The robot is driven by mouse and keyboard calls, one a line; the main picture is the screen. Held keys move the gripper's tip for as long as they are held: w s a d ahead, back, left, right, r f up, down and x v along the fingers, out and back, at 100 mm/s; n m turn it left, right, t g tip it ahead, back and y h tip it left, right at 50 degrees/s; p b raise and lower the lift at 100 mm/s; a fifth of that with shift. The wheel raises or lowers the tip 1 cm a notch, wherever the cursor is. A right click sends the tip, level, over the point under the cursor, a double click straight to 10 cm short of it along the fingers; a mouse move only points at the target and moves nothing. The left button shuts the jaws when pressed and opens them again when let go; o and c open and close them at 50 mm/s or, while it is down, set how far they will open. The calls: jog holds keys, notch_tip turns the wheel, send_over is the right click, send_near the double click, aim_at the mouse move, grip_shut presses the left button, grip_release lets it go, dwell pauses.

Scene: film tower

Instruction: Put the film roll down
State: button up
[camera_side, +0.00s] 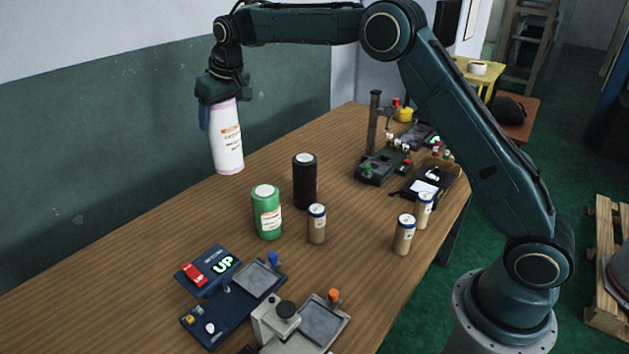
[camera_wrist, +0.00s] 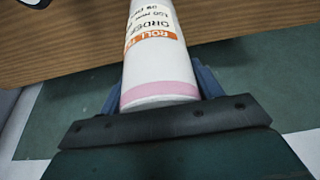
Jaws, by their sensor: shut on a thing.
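A white film roll with pink edges and an orange-and-white label (camera_side: 229,145) hangs upright, slightly tilted, from my gripper (camera_side: 218,104) in the side view. My gripper is shut on its upper end and holds it above the far left side of the wooden table (camera_side: 130,238). In the wrist view the film roll (camera_wrist: 157,60) runs away from my gripper (camera_wrist: 160,100), with blue fingers on both sides of it. The roll's lower end is out of the wrist view. The side view does not show clearly how high it is above the table.
A green roll (camera_side: 266,212), a black roll (camera_side: 305,181) and several tan canisters (camera_side: 317,224) stand mid-table. A dark stand (camera_side: 376,166) is farther back. The table's left part is clear.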

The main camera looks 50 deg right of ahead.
jog(key=s+d+m+h, duration=0.15)
jog(key=s+d, duration=0.25)
jog(key=d, duration=1.4)
jog(key=s+d+m, duration=0.3)
jog(key=s+d, duration=0.1)
jog(key=d, duration=1.4)
notch_tip(320, 180, down, 15)
jog(key=shift+w+f, duration=0.15)
jog(key=shift+f, duration=0.1)
jog(key=shift+f, duration=2.2)
jog(key=o, duration=1.9)
jog(key=shift+c, duration=0.2)
